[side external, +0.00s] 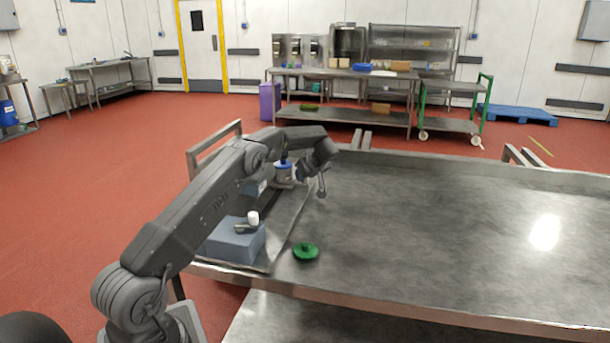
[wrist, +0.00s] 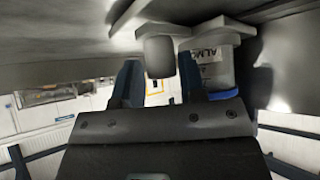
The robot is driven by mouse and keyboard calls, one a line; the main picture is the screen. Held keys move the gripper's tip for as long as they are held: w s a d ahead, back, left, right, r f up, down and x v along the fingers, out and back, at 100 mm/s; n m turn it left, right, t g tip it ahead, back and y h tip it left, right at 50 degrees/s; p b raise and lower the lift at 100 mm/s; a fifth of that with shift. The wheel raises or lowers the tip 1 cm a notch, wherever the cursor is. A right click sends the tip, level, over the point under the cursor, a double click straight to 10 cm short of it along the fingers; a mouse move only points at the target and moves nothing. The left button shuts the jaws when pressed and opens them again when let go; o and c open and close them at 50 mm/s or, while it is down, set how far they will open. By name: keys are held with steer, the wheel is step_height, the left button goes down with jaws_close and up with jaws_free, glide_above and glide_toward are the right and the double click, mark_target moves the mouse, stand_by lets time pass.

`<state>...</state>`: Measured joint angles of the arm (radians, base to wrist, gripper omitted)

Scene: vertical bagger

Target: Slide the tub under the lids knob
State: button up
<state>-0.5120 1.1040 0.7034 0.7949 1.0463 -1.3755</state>
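A pale tub with a blue lid (side external: 284,173) stands on the left part of the table, close to my gripper (side external: 301,175). In the wrist view, the tub (wrist: 207,70) appears upside down with printed lettering, just right of and partly behind the right finger. My gripper (wrist: 159,72) has its two blue fingers apart. A grey-white cylinder on a block (wrist: 158,56) shows between the fingers, and I see no contact with it. A green lid with a knob (side external: 306,252) lies on the table toward the front. My arm hides part of the area around the tub.
A blue-grey box (side external: 232,243) with a white-tipped part (side external: 253,218) on top stands at the table's front left. The metal table (side external: 430,230) is clear to the right. A raised rim runs along its back edge, and a rail (side external: 213,148) rises at the left.

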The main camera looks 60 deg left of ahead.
steer(key=v, duration=1.3)
steer(key=shift+d+r, duration=0.15)
steer(key=s+d+r+m+t+h, duration=0.2)
steer(key=s+d+r+m, duration=0.3)
steer(key=d, duration=0.5)
steer(key=s+d+r+m+t+h, duration=0.1)
steer(key=s+d+r+m+h, duration=0.15)
steer(key=s+d+r, duration=0.55)
steer(key=s+d+f+m+t+h, duration=0.1)
steer(key=s+d+f+m+h, duration=0.1)
steer(key=s+d+m, duration=0.3)
steer(key=s+d+f+m+t+h, duration=0.1)
steer(key=s+d+f+m, duration=0.4)
steer(key=s+d, duration=0.6)
steer(key=s+h, duration=0.1)
steer(key=s, duration=0.4)
steer(key=shift+s+d+t, duration=0.15)
steer(key=shift+d+t, duration=0.05)
steer(key=shift+t, duration=0.1)
